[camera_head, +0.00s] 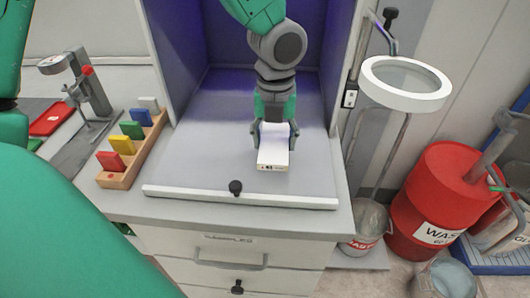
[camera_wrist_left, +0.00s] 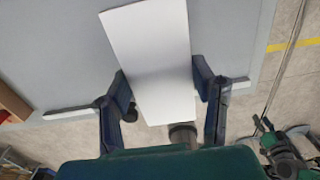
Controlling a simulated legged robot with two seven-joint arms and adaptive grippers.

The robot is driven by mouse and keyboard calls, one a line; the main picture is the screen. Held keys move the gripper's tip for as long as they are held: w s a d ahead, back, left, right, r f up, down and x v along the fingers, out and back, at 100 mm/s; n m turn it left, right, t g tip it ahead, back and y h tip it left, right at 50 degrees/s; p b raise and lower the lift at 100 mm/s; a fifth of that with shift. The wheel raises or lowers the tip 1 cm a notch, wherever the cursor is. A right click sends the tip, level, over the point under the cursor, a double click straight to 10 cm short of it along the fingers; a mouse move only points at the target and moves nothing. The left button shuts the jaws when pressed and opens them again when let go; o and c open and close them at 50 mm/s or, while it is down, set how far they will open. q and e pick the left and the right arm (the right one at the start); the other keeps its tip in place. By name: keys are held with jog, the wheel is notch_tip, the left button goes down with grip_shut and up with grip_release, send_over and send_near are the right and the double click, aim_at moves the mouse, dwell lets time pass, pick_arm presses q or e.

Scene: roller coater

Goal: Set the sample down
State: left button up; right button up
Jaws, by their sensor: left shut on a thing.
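The sample is a white flat block (camera_head: 273,150) with small dark marks on its front edge. It is over the grey work surface of the open cabinet (camera_head: 208,140). My left gripper (camera_head: 275,130) reaches down from above and is shut on the sample, one finger on each side. In the left wrist view the white sample (camera_wrist_left: 150,55) lies between the two dark fingers (camera_wrist_left: 163,98). I cannot tell whether its underside touches the surface.
A wooden rack (camera_head: 135,157) with several coloured tabs stands left of the cabinet. A ring magnifier (camera_head: 405,82) and red waste drum (camera_head: 440,200) are to the right. The surface left of the sample is clear.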

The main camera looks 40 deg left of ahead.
aim_at(273, 142)
pick_arm(q)
jog(key=shift+s+f, duration=0.15)
jog(key=shift+f, duration=0.75)
jog(key=shift+f+b, duration=0.3)
jog(key=shift+f, duration=2.1)
jog(key=o, duration=1.2)
jog(key=shift+o, duration=0.2)
notch_tip(273, 142, up, 12)
jog(key=shift+a+r+p, duration=0.1)
jog(key=shift+p, duration=0.6)
